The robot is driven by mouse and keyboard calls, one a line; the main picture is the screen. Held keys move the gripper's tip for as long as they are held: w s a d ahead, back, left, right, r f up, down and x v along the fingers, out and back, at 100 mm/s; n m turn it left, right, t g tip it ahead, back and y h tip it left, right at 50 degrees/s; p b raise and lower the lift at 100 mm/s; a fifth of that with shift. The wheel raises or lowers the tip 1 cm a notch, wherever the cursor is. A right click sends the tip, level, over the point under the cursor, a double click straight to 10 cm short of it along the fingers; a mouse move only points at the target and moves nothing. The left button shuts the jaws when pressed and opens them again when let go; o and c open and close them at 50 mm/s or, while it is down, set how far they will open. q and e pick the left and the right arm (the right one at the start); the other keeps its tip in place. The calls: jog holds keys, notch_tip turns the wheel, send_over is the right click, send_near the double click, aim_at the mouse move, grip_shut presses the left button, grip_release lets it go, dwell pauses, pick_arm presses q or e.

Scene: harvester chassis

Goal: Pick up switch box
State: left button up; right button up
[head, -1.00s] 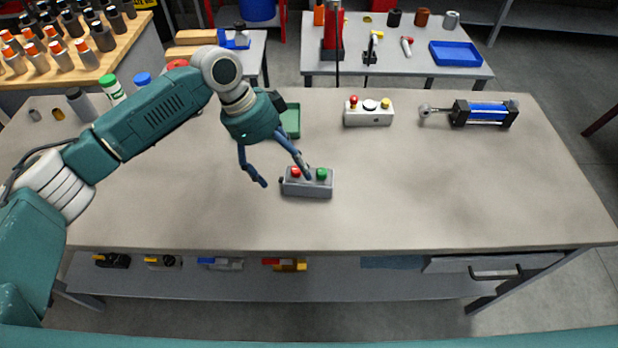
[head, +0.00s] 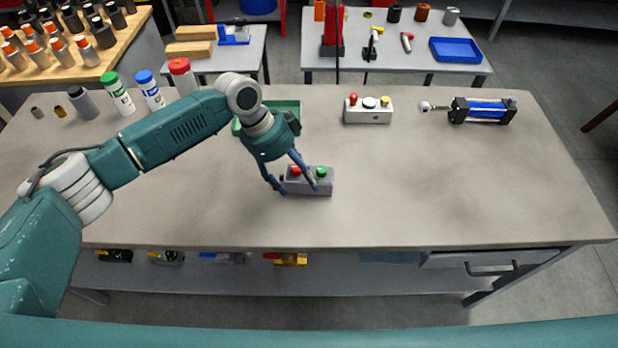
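A grey switch box (head: 325,184) with a red and a green button lies near the middle of the table. My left gripper (head: 299,190) is over it with fingers spread open. One finger is at the box's left end, and the other crosses in front of its top between the buttons. I cannot tell whether the fingers touch the box. My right gripper is not in view.
A green tray (head: 290,104) sits behind my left wrist. A blue cylinder (head: 486,110) lies at the back right, and several bottles (head: 118,95) stand at the back left. The table's right and front parts are clear.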

pick_arm(q)
jog(key=shift+c, duration=1.1)
jog(key=shift+r, duration=0.1)
jog(key=shift+w+d+r, duration=0.1)
jog(key=shift+r, duration=0.5)
notch_tip(320, 180, up, 18)
jog(key=b, duration=0.3)
jog(key=shift+f+b, duration=0.9)
jog(key=shift+f, duration=4.1)
jog(key=shift+f+b, duration=0.8)
jog(key=shift+f, duration=2.95)
jog(key=shift+f, duration=0.9)
